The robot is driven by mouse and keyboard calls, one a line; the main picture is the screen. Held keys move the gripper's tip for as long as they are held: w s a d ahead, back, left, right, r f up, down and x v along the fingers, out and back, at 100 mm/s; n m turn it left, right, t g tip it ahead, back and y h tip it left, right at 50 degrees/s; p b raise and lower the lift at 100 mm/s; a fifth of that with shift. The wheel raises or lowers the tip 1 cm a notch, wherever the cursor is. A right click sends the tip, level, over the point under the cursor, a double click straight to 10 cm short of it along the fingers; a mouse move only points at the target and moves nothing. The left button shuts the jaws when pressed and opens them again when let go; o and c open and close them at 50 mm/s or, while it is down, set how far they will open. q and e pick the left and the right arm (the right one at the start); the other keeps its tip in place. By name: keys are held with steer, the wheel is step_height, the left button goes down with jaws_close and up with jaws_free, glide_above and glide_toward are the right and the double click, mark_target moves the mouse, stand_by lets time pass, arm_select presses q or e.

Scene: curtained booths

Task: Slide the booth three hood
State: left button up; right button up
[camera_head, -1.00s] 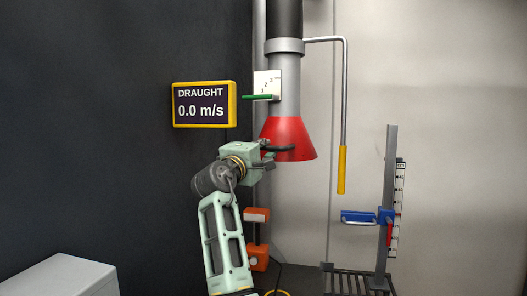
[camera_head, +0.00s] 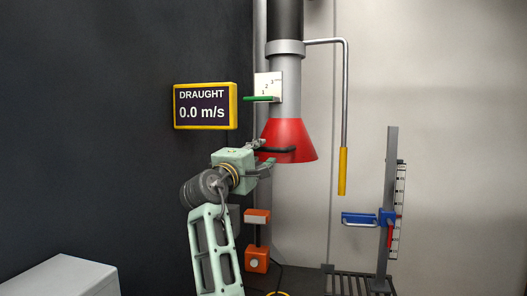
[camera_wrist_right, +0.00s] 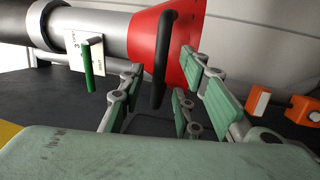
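The booth hood is a red cone (camera_head: 288,138) at the bottom of a grey vertical pipe, with a black bar handle (camera_head: 300,150) across its front. In the right wrist view, the red hood (camera_wrist_right: 185,55) and black handle (camera_wrist_right: 162,60) are close ahead. My right gripper (camera_head: 268,153) is at the hood's left side, by the handle's left end. Its fingers (camera_wrist_right: 168,95) are apart, with the handle showing between them; I see no contact. A green pointer (camera_head: 262,99) stands by the lower end of a numbered white card (camera_head: 267,84). My left gripper is not in view.
A yellow-framed draught display (camera_head: 205,106) reads 0.0 m/s. A yellow-handled rod (camera_head: 342,170) hangs right of the hood. A blue clamp (camera_head: 365,219) sits on a post further right. Orange boxes (camera_head: 257,259) are below the hood. A pale box (camera_head: 62,277) is lower left.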

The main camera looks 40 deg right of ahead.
steer(key=v, duration=0.8)
steer(key=shift+a, duration=0.3)
steer(key=shift+s, duration=0.1)
